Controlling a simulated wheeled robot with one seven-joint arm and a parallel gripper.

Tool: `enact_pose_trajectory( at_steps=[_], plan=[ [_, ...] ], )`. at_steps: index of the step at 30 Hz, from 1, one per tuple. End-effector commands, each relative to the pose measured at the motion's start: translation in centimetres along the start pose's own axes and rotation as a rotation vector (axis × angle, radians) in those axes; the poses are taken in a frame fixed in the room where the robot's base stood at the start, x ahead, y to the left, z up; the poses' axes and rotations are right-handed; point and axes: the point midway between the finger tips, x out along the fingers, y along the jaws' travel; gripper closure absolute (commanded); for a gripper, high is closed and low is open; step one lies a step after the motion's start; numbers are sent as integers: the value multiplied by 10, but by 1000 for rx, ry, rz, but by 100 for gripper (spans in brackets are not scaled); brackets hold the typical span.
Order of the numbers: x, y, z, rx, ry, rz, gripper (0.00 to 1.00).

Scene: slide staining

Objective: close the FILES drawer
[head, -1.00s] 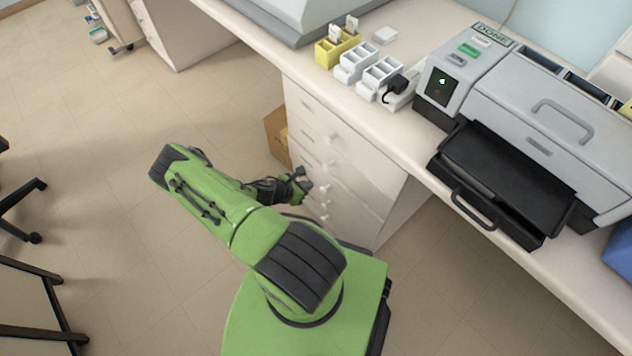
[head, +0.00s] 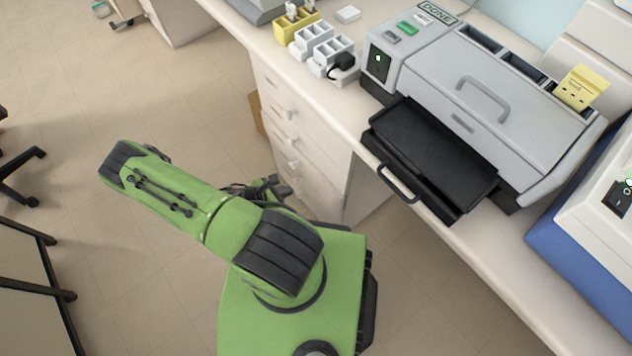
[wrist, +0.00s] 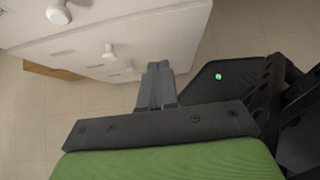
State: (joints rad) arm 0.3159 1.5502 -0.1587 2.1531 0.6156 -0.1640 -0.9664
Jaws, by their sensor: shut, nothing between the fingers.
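The white drawer cabinet (head: 318,160) stands under the bench, with several drawer fronts in a column, each with a round white knob. Its labels are too small to read, so I cannot tell which drawer is FILES. No drawer visibly sticks out. My gripper (head: 277,184) is low in front of the cabinet, beside the lower knobs, partly hidden by my arm. In the wrist view my gripper's fingers (wrist: 157,72) are together and empty. The cabinet front (wrist: 150,36) lies beyond them, with knobs to their upper left. I cannot tell whether the fingertips touch it.
A cardboard box (head: 256,113) stands at the cabinet's left side. The grey stainer (head: 510,95) with a black tray (head: 435,150) sticking out is on the bench. Slide racks (head: 322,45) stand to its left. The floor left of my arm is largely clear.

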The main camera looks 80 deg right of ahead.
Motion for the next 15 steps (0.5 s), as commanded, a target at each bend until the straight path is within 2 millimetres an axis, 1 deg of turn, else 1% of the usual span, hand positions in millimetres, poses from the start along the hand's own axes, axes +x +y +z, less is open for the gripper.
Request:
enact_pose_trajectory(
  at_steps=[2, 5, 15],
  plan=[
    [5, -1, 0, 3, -1, -3, 100],
    [21, -1, -1, 3, -2, -5, 100],
    [97, -1, -2, 4, 0, -3, 100]
  ],
)
